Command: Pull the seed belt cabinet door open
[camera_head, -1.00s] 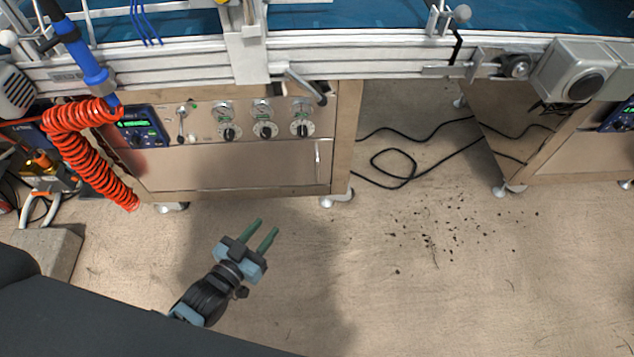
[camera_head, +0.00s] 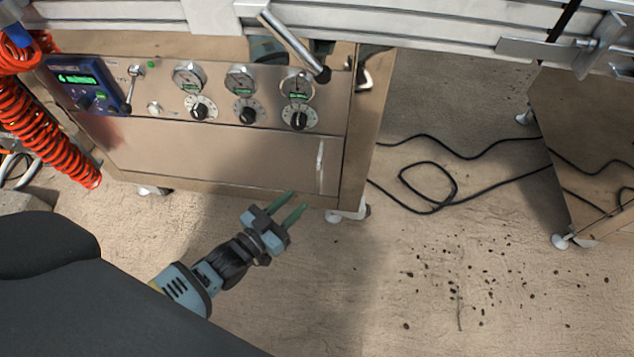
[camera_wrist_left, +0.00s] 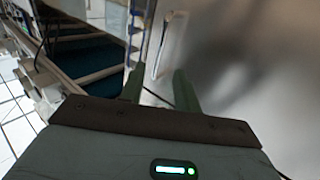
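The seed belt cabinet door (camera_head: 230,159) is a flat steel panel under the row of gauges and knobs, and it looks shut. Its upright bar handle (camera_head: 320,166) is near the door's right edge. My left gripper (camera_head: 297,200) is open and empty, with green fingers pointing toward the cabinet. In the head view it shows just below and left of the handle, apart from it. In the left wrist view the handle (camera_wrist_left: 170,46) shows beyond and above the two fingertips (camera_wrist_left: 157,78). My right gripper is in neither view.
Gauges, knobs and a blue control box (camera_head: 83,83) are above the door. A coiled red hose (camera_head: 40,125) hangs at the left. A black cable (camera_head: 430,165) lies on the floor at the right, near scattered dark bits. The floor before the cabinet is mostly clear.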

